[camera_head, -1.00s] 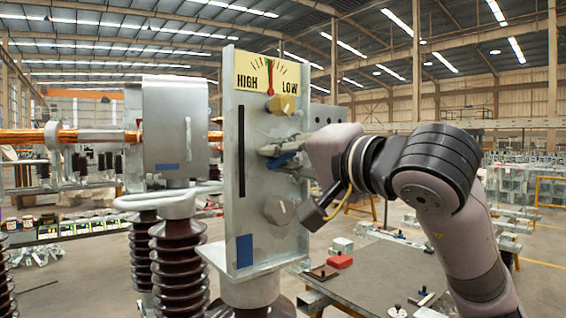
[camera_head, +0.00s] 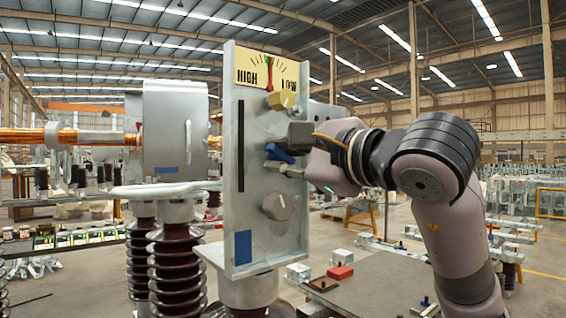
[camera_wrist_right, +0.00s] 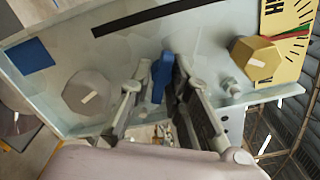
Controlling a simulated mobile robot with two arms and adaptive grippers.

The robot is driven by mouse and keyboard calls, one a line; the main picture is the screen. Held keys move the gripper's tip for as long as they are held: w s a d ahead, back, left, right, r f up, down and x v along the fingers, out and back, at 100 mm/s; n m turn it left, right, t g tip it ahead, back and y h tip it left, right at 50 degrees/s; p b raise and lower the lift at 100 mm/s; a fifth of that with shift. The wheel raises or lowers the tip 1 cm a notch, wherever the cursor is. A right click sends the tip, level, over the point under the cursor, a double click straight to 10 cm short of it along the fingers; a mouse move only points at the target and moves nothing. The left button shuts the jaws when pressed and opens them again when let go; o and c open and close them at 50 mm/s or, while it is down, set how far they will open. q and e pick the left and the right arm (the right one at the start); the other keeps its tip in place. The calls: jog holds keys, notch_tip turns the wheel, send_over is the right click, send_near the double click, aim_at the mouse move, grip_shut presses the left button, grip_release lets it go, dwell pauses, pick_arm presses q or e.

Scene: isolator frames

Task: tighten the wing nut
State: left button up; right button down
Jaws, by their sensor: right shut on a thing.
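The blue wing nut (camera_head: 278,153) sits on the upright grey panel (camera_head: 262,190), between the yellow knob and the grey knob. It also shows in the right wrist view (camera_wrist_right: 161,78), between my two fingers. My right gripper (camera_head: 284,164) reaches in from the right and is shut on the wing nut; its fingers also show in the wrist view (camera_wrist_right: 155,90). The fingers and hand hide part of the nut and whatever is behind it. My left gripper is in neither view.
The yellow knob (camera_head: 280,100) sits above, under a HIGH-LOW dial (camera_head: 268,72) whose needle points about straight up. A grey knob (camera_head: 278,206) sits below. A metal cylinder (camera_head: 175,125) stands left of the panel. A low table (camera_head: 390,282) is at the lower right.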

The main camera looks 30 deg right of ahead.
jog(key=m, duration=0.1)
jog(key=m+b, duration=0.1)
jog(key=m, duration=0.1)
jog(key=m+b, duration=0.1)
jog(key=m, duration=0.1)
jog(key=shift+a+f, duration=0.2)
jog(key=shift+f, duration=0.15)
jog(key=m+b, duration=0.1)
jog(key=m, duration=0.4)
jog(key=shift+a, duration=0.1)
jog(key=c, duration=1.6)
grip_release()
jog(key=shift+r+m, duration=0.1)
jog(key=shift+m, duration=0.2)
jog(key=s+d, duration=0.1)
jog(key=s, duration=1.1)
